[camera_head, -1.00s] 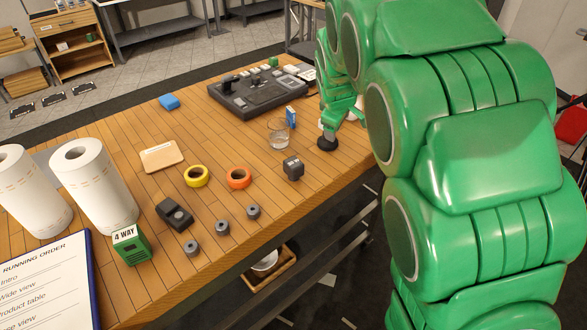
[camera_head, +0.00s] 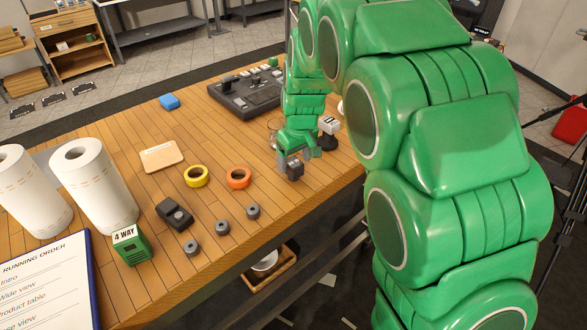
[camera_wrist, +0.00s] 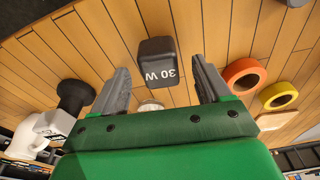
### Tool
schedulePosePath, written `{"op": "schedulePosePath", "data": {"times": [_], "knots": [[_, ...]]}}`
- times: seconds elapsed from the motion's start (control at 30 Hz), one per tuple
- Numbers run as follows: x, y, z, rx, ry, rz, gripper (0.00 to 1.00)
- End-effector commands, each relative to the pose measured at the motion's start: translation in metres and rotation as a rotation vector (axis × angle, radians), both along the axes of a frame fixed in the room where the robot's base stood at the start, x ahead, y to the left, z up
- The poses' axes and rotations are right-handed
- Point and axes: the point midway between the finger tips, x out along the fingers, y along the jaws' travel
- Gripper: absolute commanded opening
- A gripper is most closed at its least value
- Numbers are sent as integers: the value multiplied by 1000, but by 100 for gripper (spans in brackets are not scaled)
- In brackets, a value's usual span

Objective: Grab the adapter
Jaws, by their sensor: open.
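The adapter (camera_head: 295,170) is a small dark grey block near the table's front edge. In the wrist view the adapter (camera_wrist: 157,63) shows a white "30 W" marking. My gripper (camera_head: 297,157) is open and right over the adapter in the head view, partly covering it. In the wrist view the two grey fingers of my gripper (camera_wrist: 160,72) stand on either side of the adapter, with a gap on each side. I cannot tell how deep the block lies between the fingers.
A black-based white object (camera_head: 328,127) stands close right of my gripper. Orange tape (camera_head: 239,185), yellow tape (camera_head: 196,187) and small grey cylinders (camera_head: 253,211) lie left. A black console (camera_head: 238,98) stands behind.

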Motion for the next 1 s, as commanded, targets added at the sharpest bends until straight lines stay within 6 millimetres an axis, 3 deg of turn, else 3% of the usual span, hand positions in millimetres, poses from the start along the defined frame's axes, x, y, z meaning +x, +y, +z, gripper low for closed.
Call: {"op": "schedulePosePath", "data": {"times": [0.3,0.57,0.93,1.0], "knots": [[7,5,-38,-1,4,-1,77],[7,5,-40,-1,1,0,77],[7,5,-40,-1,1,0,20],[7,5,-40,0,0,0,17]]}}
